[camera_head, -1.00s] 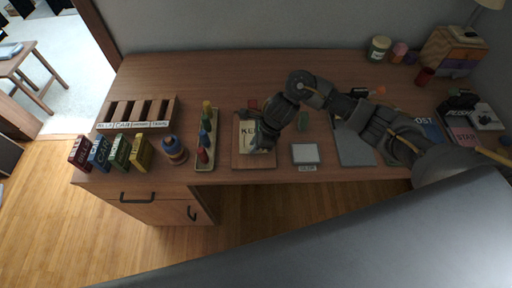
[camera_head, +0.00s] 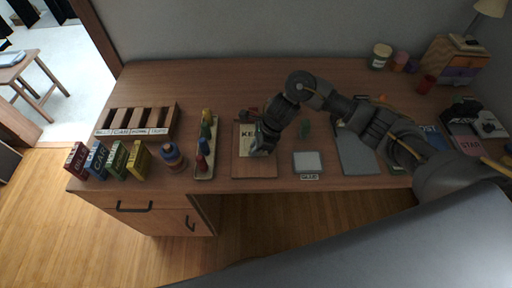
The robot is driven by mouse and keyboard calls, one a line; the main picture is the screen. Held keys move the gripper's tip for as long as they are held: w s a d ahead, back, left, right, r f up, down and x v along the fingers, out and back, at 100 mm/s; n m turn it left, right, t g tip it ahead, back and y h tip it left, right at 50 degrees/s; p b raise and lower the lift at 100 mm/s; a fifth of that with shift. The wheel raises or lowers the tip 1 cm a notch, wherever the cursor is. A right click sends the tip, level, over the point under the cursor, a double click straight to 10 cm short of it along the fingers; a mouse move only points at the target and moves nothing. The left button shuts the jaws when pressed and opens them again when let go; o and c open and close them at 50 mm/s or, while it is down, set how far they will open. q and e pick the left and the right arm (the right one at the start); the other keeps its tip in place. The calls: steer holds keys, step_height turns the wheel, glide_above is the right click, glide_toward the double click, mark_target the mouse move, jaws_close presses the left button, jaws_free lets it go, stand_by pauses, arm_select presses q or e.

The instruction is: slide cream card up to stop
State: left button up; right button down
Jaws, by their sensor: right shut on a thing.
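A cream card (camera_head: 246,138) with dark lettering, partly hidden, lies on a brown wooden board (camera_head: 254,170) at the middle of the desk's front. A bare strip of board shows below the card. My right gripper (camera_head: 261,151) reaches in from the right and is shut at the card's lower right part. The gripper covers the right side of the card, and its exact hold is hard to see. A small dark red piece (camera_head: 251,113) sits at the board's top edge. My left gripper is not in view.
A tray of coloured pegs (camera_head: 205,172) stands close left of the board. Several small boxes and a slotted rack (camera_head: 136,132) are farther left.

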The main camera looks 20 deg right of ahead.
steer(key=shift+w+d+f+b, duration=0.15)
steer(key=shift+w+d+b, duration=0.05)
steer(key=shift+w+b, duration=0.5)
steer(key=shift+w, duration=0.2)
steer(key=c, duration=1.3)
jaws_free()
steer(key=shift+r, duration=0.2)
steer(key=v, duration=1)
steer(key=shift+d+r, duration=0.25)
steer(key=shift+s, duration=0.1)
